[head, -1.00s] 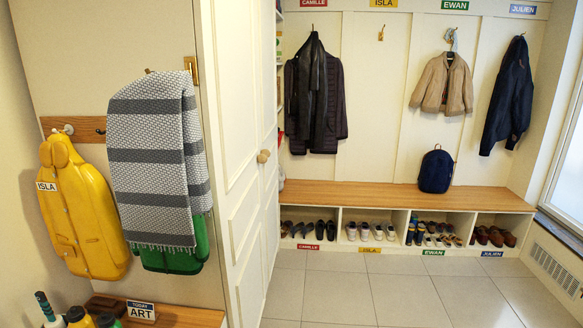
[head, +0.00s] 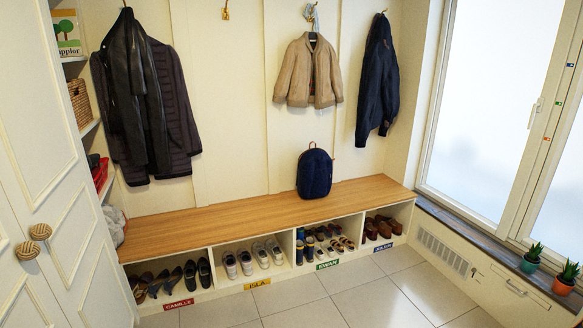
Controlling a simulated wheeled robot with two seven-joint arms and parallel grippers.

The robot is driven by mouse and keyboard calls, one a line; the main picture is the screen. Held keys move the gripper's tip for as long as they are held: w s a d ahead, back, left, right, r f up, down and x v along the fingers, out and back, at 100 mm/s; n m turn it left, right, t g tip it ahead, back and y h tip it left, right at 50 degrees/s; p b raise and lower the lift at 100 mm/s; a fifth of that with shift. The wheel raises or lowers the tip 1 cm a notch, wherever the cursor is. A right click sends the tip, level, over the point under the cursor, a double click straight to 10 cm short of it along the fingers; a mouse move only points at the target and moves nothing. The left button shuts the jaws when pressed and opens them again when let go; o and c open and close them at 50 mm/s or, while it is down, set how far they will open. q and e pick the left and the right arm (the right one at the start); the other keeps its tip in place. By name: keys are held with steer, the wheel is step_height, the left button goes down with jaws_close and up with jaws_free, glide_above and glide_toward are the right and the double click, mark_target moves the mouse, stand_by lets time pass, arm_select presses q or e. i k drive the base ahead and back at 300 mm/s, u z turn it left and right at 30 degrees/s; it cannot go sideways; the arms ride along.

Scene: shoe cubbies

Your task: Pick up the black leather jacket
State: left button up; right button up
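A black leather jacket (head: 130,85) hangs from a wall hook at the upper left in the head view. It hangs together with a dark quilted coat (head: 178,110), which shows to its right and partly behind it. Neither of my grippers is in the head view.
Below is a wooden bench (head: 240,205) over open cubbies of shoes. A navy backpack (head: 314,173) sits on it. A tan jacket (head: 308,72) and a navy jacket (head: 377,80) hang further right. A white cupboard door (head: 50,150) stands at the left. The tiled floor (head: 350,305) is clear.

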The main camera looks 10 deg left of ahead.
mark_target(137, 112)
steer(key=u, duration=0.05)
steer(key=i, duration=2.2)
steer(key=u, duration=1.55)
steer(key=i, duration=1.25)
steer(key=u, duration=0.95)
